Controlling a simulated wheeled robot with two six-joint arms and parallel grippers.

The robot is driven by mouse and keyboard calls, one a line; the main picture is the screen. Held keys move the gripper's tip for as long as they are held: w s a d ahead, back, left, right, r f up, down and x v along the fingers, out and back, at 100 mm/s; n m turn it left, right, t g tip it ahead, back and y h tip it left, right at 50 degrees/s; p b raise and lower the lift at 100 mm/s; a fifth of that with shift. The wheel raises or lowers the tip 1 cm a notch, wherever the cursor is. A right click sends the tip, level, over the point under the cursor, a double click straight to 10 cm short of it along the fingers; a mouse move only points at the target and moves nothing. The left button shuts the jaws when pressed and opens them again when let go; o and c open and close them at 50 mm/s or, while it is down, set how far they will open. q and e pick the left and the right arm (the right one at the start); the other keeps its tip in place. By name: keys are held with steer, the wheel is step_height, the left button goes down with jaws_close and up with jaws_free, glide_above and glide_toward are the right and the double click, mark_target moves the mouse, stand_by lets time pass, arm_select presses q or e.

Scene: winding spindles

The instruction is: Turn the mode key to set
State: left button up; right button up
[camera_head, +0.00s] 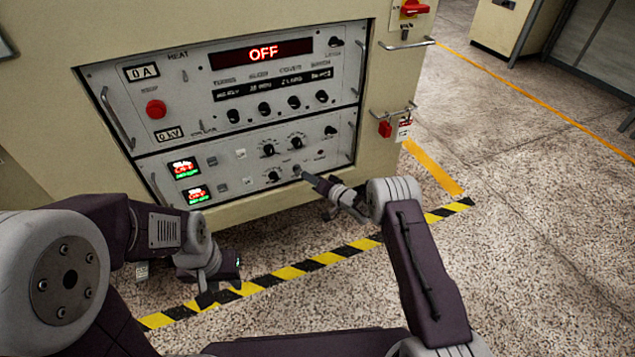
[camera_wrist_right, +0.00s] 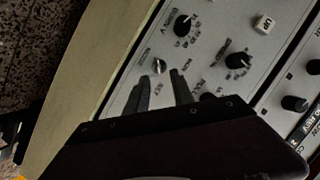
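A small round silver key switch (camera_wrist_right: 158,67), which looks like the mode key, sits on the grey lower control panel (camera_wrist_right: 125,88) in the right wrist view. Its slot angle is too small to read. My right gripper (camera_wrist_right: 161,76) is open, its two dark fingers apart and pointing at the panel. The silver switch shows just beyond and between the fingertips; I cannot tell whether they touch it. In the head view my right gripper (camera_head: 303,174) is at the lower panel's right part and hides the switch. My left gripper (camera_head: 221,296) hangs low, clear of the panel; its opening is unclear.
The upper panel (camera_head: 265,53) shows a red OFF display and carries a red button (camera_head: 156,109). Metal handles (camera_head: 117,118) stick out at the panel edges. A yellow-black floor stripe (camera_head: 325,258) runs before the cabinet.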

steer(key=b+v, duration=0.3)
steer(key=b, duration=0.4)
steer(key=shift+s+d+f+b, duration=0.1)
steer(key=shift+s+d+b, duration=0.1)
steer(key=shift+s+b, duration=0.15)
